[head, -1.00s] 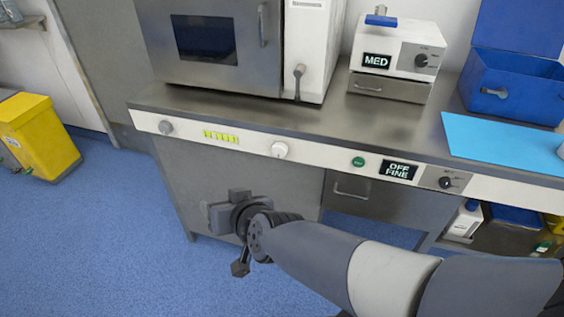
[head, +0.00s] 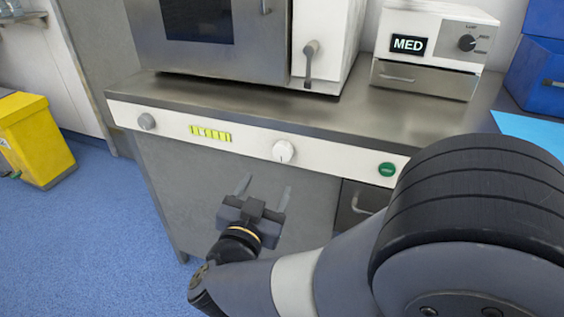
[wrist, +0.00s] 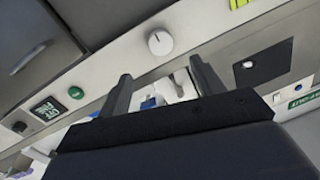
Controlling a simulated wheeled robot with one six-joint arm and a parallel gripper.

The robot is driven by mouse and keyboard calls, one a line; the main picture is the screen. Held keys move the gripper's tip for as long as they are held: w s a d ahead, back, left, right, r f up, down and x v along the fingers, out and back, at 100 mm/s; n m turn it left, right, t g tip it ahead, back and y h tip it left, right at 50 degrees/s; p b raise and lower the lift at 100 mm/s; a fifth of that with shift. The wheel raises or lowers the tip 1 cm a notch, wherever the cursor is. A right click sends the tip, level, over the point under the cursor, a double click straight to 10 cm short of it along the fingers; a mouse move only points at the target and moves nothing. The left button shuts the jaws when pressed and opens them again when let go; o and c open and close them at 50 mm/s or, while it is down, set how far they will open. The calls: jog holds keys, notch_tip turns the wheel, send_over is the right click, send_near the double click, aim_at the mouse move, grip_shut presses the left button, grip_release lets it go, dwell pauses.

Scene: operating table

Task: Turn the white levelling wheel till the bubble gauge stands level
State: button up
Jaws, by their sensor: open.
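The white levelling wheel (head: 283,151) is a round knob on the white front strip of the table; it also shows in the wrist view (wrist: 160,42), a little beyond my fingertips. The bubble gauge (head: 210,134) is a yellow-green strip with dark marks, left of the wheel; its bubble is too small to read. A corner of yellow-green shows at the top of the wrist view. My gripper (head: 264,186) is open and empty, below and in front of the wheel, its fingers pointing up toward the strip. In the wrist view the fingers (wrist: 158,72) stand apart, not touching the wheel.
A grey knob (head: 147,121) is at the strip's left end and a green button (head: 387,169) right of the wheel. A steel oven (head: 205,40) and a MED box (head: 430,50) stand on the table. A yellow bin (head: 35,140) stands on the floor at left.

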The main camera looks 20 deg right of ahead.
aim_at(281, 155)
jog(key=b+x, duration=0.2)
jog(key=x, duration=0.8)
jog(key=shift+w+d+r, duration=0.1)
jog(key=shift+w+d, duration=0.1)
jog(key=c, duration=1)
jog(key=shift+o, duration=0.2)
jog(key=shift+m+b, duration=0.3)
jog(key=shift+b, duration=0.2)
jog(key=m+b, duration=0.2)
jog(key=m, duration=0.1)
jog(key=m+b, duration=0.1)
jog(key=shift+f+m+h, duration=0.25)
jog(key=shift+m+h, duration=0.05)
jog(key=shift+m, duration=0.1)
jog(key=shift+r+m+b, duration=0.1)
jog(key=shift+m+b, duration=1.6)
jog(key=shift+m, duration=0.6)
